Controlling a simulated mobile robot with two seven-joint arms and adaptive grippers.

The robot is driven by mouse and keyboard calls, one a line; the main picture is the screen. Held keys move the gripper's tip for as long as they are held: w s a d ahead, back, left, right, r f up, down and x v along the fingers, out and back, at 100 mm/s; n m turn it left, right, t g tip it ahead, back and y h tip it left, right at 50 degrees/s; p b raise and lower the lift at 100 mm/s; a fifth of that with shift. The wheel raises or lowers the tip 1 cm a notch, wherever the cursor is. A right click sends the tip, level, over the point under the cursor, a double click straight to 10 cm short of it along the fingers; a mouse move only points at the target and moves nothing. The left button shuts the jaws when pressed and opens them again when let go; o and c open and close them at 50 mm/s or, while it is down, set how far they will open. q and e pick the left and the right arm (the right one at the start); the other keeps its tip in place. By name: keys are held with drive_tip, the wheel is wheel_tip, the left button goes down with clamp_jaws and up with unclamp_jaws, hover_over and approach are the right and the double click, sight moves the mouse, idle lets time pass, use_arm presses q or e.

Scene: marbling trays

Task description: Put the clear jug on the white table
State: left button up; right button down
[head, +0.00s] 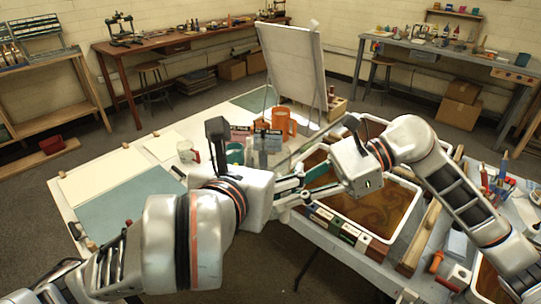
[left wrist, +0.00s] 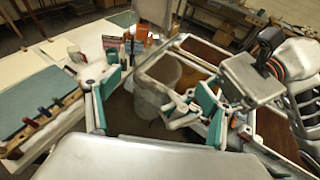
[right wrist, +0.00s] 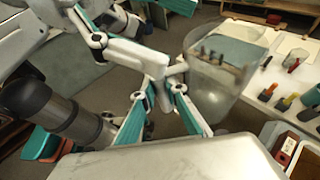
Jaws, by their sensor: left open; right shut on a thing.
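The clear jug (left wrist: 158,85) is see-through and greyish. In the left wrist view it is held up between the spread teal-padded fingers of my left gripper (head: 303,187), which is open; I cannot tell whether they touch it. My right gripper (right wrist: 160,88) is shut at the jug's side, seemingly on its handle. The jug also shows in the right wrist view (right wrist: 213,95), right of the fingers. In the head view the arms make it hard to make out. The white table (head: 204,122) is at the left and back in the head view.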

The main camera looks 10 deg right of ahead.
sight(276, 151)
use_arm(q)
drive_tip(key=x, duration=0.7)
drive_tip(key=shift+w, duration=0.1)
drive_tip(key=c, duration=1.3)
use_arm(e)
drive_tip(key=c, duration=2)
unclamp_jaws()
drive_tip(key=shift+o, duration=0.2)
